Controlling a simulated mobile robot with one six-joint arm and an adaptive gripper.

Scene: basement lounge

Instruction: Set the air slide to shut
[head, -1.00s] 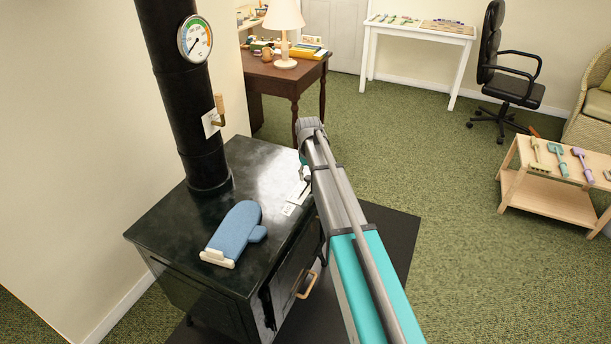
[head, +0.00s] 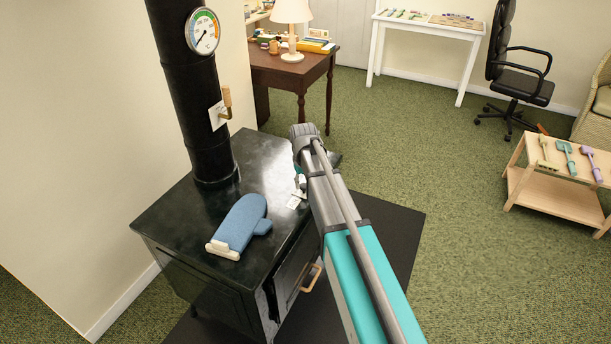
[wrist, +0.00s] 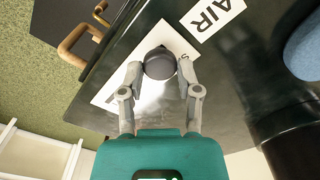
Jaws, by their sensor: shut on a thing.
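The air slide's dark round knob (wrist: 159,63) stands on a white plate (wrist: 108,92) on the black stove top. My gripper (wrist: 160,72) is shut on the knob, with one finger on each side of it in the wrist view. A white label reading AIR (wrist: 212,14) lies beside the plate; it also shows small in the head view (head: 294,202). In the head view my gripper (head: 300,184) is low over the stove's right edge, mostly hidden behind my arm. The knob and any end marks on the plate cannot be made out there.
The black stove (head: 190,215) carries a blue oven mitt (head: 240,226) left of my gripper. A black flue pipe (head: 190,110) with a gauge (head: 202,31) and a wooden-handled lever (head: 226,100) rises behind. The stove door handle (head: 311,278) sticks out at the front.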

